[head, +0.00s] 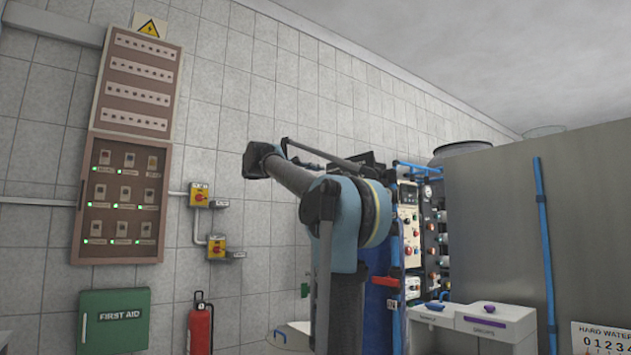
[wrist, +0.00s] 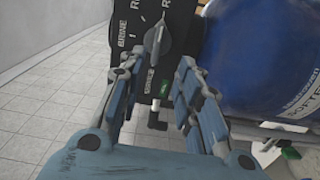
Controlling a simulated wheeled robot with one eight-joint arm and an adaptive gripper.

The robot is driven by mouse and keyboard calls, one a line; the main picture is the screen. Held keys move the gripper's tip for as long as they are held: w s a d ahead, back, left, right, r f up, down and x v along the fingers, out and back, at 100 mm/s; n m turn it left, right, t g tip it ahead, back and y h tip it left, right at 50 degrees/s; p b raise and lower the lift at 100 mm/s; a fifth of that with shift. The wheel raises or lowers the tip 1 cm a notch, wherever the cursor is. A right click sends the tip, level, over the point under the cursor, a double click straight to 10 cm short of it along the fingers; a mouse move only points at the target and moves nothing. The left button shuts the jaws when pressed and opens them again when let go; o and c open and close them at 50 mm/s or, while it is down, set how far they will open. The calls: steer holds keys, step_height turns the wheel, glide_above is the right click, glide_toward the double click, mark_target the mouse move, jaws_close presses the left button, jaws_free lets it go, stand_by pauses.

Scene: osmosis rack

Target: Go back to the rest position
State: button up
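My gripper (wrist: 153,70) shows in the wrist view with its two blue fingers apart and nothing held between them. Beyond the fingertips is a black panel (wrist: 122,35) with white lettering, including "BRINE", and a grey pointed selector handle (wrist: 156,42). The handle appears in the gap between the fingers; I cannot tell whether they touch it. In the head view my raised, bent arm fills the middle, and my gripper cannot be made out there.
A large blue tank (wrist: 262,50) stands close on the right in the wrist view; tiled floor (wrist: 45,125) is clear at left. The head view shows a rack with gauges (head: 409,215), a grey cabinet (head: 500,220), a fire extinguisher (head: 200,328) and a first aid box (head: 113,325).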

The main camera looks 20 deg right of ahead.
steer(key=x, duration=1.2)
stand_by(0.6)
